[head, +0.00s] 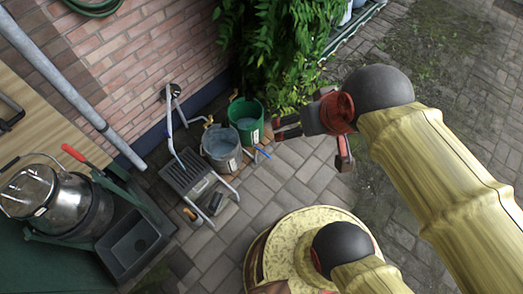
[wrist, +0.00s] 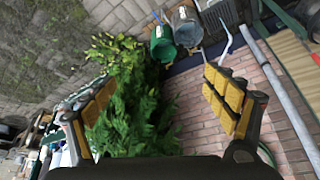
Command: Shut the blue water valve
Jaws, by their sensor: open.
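A small blue lever (head: 263,153), which looks like the valve handle, shows in the head view just in front of the buckets. Its body is too small to make out clearly. My gripper (head: 310,143) is open and empty, to the right of the blue lever and apart from it. In the wrist view my gripper (wrist: 160,85) has its yellow-padded fingers spread wide, with leafy plant and brick wall behind them.
A green bucket (head: 245,112) and a grey bucket (head: 221,146) stand by the wall, left of the leafy plant (head: 270,45). A step stool (head: 188,172), a metal churn (head: 70,205) and a dark tray (head: 133,246) are further left. Paving (head: 275,190) in front is clear.

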